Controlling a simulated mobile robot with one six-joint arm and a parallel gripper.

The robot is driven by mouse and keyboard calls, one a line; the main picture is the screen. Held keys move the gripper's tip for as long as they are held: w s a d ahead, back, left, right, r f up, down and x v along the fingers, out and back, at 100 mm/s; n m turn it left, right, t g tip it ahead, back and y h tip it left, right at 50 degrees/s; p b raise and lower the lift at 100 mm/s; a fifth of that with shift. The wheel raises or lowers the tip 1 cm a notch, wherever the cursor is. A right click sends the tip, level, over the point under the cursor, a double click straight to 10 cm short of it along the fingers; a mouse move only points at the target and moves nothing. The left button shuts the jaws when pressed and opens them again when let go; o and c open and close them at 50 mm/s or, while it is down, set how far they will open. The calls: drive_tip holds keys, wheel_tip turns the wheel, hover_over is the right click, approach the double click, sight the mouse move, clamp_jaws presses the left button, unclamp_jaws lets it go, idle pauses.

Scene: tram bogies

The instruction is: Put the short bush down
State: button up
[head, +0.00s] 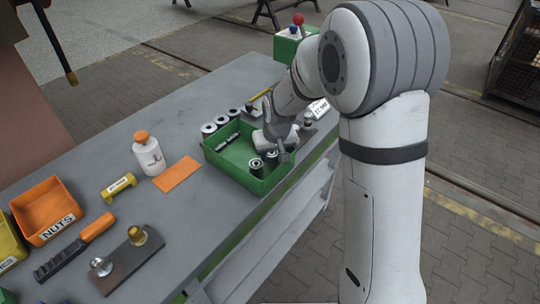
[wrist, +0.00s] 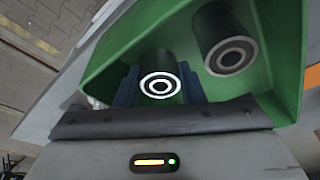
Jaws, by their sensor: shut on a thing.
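My gripper (head: 275,148) is down at the right end of the green tray (head: 222,165) on the bench. In the wrist view its two dark blue fingers (wrist: 160,92) are shut on a bush (wrist: 160,76), a dark cylinder with a pale ring and a hole in its end. The held bush is over or inside the green tray, which also shows in the wrist view (wrist: 110,62); I cannot tell whether it touches the floor. Another dark bush (wrist: 230,45) stands close beside it, to the right. In the head view the gripper partly hides that end of the tray.
Several ringed parts (head: 221,121) stand in a row behind the tray. Dark rods (head: 228,142) lie in the tray. A white bottle (head: 148,154), an orange sheet (head: 177,174) and an orange nuts bin (head: 46,209) are to the left.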

drive_tip(key=shift+f, duration=0.65)
drive_tip(key=shift+f, duration=0.1)
drive_tip(key=o, duration=0.8)
drive_tip(key=shift+r, duration=0.2)
drive_tip(key=a+v, duration=0.1)
drive_tip(key=v, duration=0.9)
drive_tip(key=s+d+r+m, duration=0.1)
drive_tip(key=s+d, duration=0.4)
drive_tip(key=s, duration=0.2)
drive_tip(key=s+d+r+m, duration=0.1)
drive_tip(key=s+d+r, duration=0.1)
drive_tip(key=s+d, duration=0.3)
drive_tip(key=s+d+r+m+h, duration=0.1)
drive_tip(key=s+d, duration=0.4)
drive_tip(key=s, duration=0.5)
drive_tip(key=shift+s+r+m+b, duration=0.3)
drive_tip(key=shift+s+r+b, duration=0.05)
drive_tip(key=shift+r+b, duration=0.1)
